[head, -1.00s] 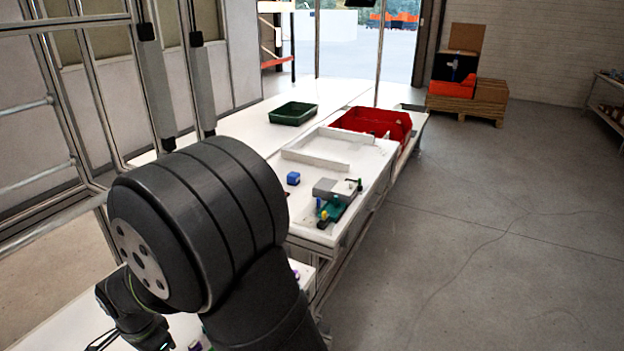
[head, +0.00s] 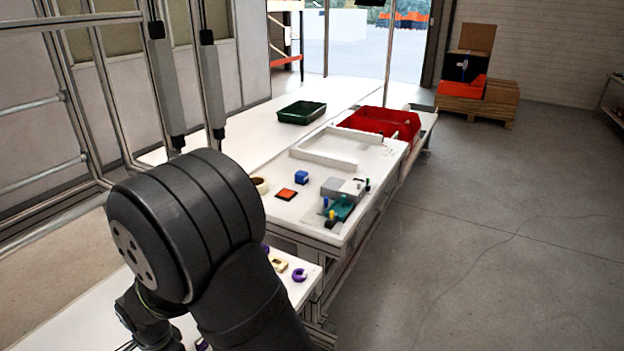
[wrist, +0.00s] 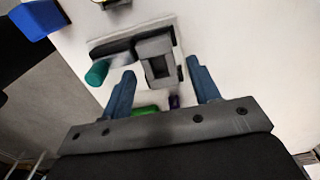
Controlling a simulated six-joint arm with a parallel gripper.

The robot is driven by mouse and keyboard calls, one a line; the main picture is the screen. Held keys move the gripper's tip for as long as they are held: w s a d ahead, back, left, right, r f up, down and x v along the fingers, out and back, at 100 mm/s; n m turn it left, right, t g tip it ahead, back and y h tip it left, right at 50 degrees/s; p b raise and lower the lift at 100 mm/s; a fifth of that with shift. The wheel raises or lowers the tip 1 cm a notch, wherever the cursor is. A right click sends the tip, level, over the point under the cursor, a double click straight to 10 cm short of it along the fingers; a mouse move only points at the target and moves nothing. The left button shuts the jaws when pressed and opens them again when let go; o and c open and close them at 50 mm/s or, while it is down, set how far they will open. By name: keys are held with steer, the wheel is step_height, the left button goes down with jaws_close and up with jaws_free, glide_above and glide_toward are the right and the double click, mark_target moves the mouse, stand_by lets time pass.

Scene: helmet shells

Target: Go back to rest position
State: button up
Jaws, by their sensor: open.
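My gripper (wrist: 163,88) shows in the wrist view with its two blue fingers spread apart. It is open, and nothing is held between the fingers. Beyond the fingers lies a grey-and-black fixture (wrist: 158,58) on a white surface, with a teal cylinder (wrist: 97,72) beside it. In the head view my dark arm fills the lower left, and the fingertips cannot be made out there.
The white table carries a grey-and-green fixture (head: 343,190), a blue block (head: 301,177) and an orange-red square (head: 286,194). A green bin (head: 301,112) and a red bin (head: 384,122) stand farther back. A purple ring (head: 299,275) lies on the nearer table.

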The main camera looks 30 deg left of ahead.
steer(key=r, duration=0.3)
steer(key=shift+w+d+r, duration=0.15)
steer(key=shift+w+d, duration=0.05)
steer(key=shift+w, duration=0.1)
steer(key=w+d+r, duration=0.7)
steer(key=w, duration=0.2)
steer(key=w+a+f, duration=0.2)
steer(key=a, duration=0.5)
steer(key=w+a+f, duration=0.1)
steer(key=a, duration=0.7)
steer(key=f, duration=0.8)
steer(key=shift+w+d+f, duration=0.1)
steer(key=shift+w+f, duration=0.1)
steer(key=shift+f, duration=0.5)
